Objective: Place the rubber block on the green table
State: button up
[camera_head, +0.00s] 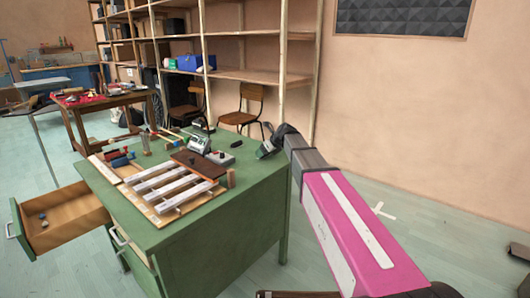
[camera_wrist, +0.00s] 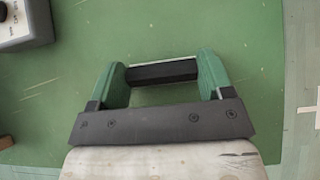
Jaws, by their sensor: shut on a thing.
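A black rubber block (camera_wrist: 163,73) is held between the two green fingers of my gripper (camera_head: 266,151), which is shut on it. In the wrist view the block lies crosswise between the fingers, over the green tabletop (camera_wrist: 75,75). I cannot tell whether it touches the surface. In the head view my gripper is at the back right edge of the green table (camera_head: 250,172), and the block is not clearly visible there.
The table holds a wooden frame with pale bars (camera_head: 165,188), a brown board (camera_head: 199,163), a grey box device (camera_head: 219,157) and several small tools. An open drawer (camera_head: 65,216) juts out left. The tabletop's right side is mostly bare. Wooden shelves (camera_head: 245,75) stand behind.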

jog(key=shift+f, duration=0.15)
jog(key=o, duration=0.9)
jog(key=v, duration=1.2)
